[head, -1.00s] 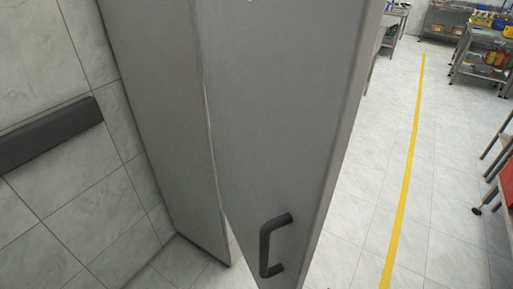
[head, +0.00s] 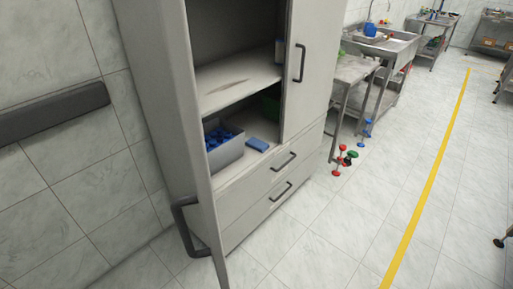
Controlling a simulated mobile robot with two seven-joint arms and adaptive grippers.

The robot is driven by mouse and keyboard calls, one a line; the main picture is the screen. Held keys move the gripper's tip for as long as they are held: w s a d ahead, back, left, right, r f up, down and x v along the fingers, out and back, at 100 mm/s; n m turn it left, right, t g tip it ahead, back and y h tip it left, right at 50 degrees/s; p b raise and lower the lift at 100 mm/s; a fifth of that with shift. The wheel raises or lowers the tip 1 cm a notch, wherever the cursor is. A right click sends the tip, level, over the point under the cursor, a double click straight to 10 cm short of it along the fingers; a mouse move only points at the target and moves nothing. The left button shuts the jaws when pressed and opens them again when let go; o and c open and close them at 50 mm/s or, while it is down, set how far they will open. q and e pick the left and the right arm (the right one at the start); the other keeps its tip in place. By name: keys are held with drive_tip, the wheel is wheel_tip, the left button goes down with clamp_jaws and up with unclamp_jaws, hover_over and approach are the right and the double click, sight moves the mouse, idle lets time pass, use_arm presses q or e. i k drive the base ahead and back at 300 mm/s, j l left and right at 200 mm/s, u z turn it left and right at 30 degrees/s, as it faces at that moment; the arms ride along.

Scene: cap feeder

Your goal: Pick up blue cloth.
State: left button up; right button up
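A small folded blue cloth (head: 257,144) lies flat on the lower shelf of the grey cabinet (head: 262,201), near the shelf's front edge. It is just right of a grey bin (head: 227,154) filled with blue items. The cabinet's left door (head: 197,170) stands open toward me, its dark handle low on it. Neither of my grippers is in the head view.
The cabinet's right door (head: 314,70) covers the right part of the shelves. Two drawers with handles lie below. Red, green and blue items (head: 344,159) are on the floor at right. Open floor lies around the yellow line.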

sight(261, 146)
drive_tip(key=l+u, duration=0.1)
drive_tip(key=l, duration=0.3)
drive_tip(key=k+l+u, duration=0.1)
drive_tip(key=l, duration=0.3)
drive_tip(key=k+l+u, duration=0.15)
drive_tip(key=l, duration=0.2)
drive_tip(key=k+l+u, duration=0.1)
drive_tip(key=l, duration=0.3)
drive_tip(key=k+l+u, duration=0.1)
drive_tip(key=l, duration=0.25)
drive_tip(key=i+l+u, duration=0.15)
drive_tip(key=i+l, duration=0.55)
drive_tip(key=i+l+u, duration=0.1)
drive_tip(key=i+l, duration=0.5)
drive_tip(key=l, duration=0.2)
drive_tip(key=i+l, duration=0.15)
drive_tip(key=l, duration=0.15)
drive_tip(key=i+l+u, duration=0.1)
drive_tip(key=l, duration=0.2)
drive_tip(key=i+l, duration=0.1)
drive_tip(key=l, duration=0.25)
drive_tip(key=l+u, duration=0.2)
drive_tip(key=l, duration=0.75)
drive_tip(key=k, duration=0.05)
